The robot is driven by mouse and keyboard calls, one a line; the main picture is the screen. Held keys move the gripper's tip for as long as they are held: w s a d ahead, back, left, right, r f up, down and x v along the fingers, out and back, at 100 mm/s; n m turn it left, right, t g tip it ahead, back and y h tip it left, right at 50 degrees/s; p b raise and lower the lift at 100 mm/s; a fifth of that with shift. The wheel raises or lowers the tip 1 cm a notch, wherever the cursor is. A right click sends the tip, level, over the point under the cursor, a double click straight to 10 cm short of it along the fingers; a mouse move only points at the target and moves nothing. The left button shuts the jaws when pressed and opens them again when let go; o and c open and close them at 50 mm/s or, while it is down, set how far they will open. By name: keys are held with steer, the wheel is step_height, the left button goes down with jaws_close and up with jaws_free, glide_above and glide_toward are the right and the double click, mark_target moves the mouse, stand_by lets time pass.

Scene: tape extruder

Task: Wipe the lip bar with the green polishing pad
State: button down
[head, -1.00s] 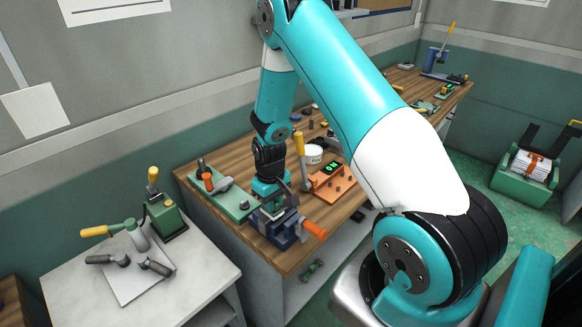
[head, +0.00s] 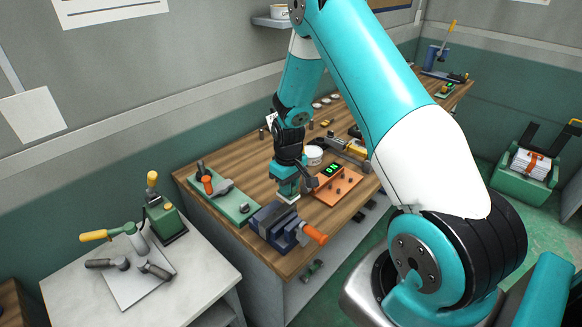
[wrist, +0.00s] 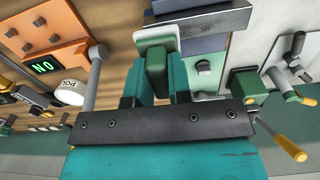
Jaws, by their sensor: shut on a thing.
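My gripper (head: 288,188) is shut on the green polishing pad (wrist: 155,62), which stands between the two teal fingers in the wrist view. A pale flat face shows at the pad's far end, and a bit of it shows under the fingers in the head view. The gripper is at the rear right of the blue vise (head: 275,222) on the wooden bench; the vise body also shows beyond the pad in the wrist view (wrist: 205,42). I cannot clearly pick out the lip bar at the vise, nor tell whether the pad touches anything.
An orange base with a lit display (head: 338,186) stands close right of the gripper; a grey lever rod (wrist: 95,78) is beside the left finger. A white cup (head: 313,154) is behind. A green plate with tools (head: 222,195) lies left. The vise's orange handle (head: 315,234) sticks out.

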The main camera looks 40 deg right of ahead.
steer(key=shift+r+p, duration=1.45)
steer(key=shift+r, duration=1)
